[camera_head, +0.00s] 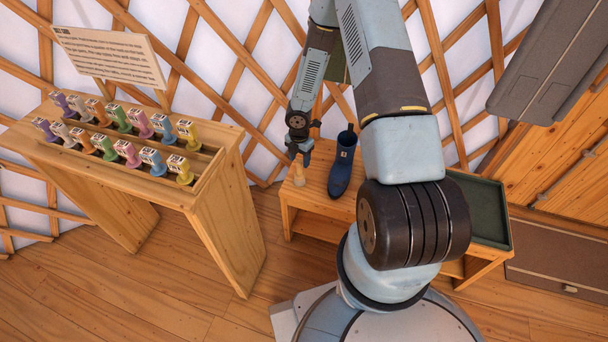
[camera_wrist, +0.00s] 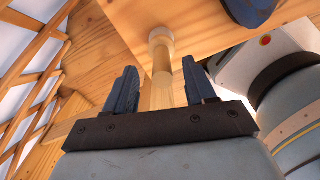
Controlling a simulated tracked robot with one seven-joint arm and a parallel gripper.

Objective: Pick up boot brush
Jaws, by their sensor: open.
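The boot brush, a pale wooden piece with a round knobbed end (camera_wrist: 161,45), shows between my gripper's fingers in the wrist view. In the head view it is a small pale upright shape (camera_head: 299,175) near the left end of the low wooden bench (camera_head: 318,203). My gripper (camera_head: 299,157) is just above it, pointing down. In the wrist view my gripper (camera_wrist: 160,80) is open, with one dark blue finger on each side of the brush and visible gaps between. The brush's lower part is partly hidden by the gripper body.
A dark blue boot (camera_head: 342,170) stands on the bench right of the brush. A green tray (camera_head: 485,212) lies at the bench's right end. A wooden stand (camera_head: 215,160) with several coloured tagged items and a sign (camera_head: 108,57) is at left. The lattice wall is close behind.

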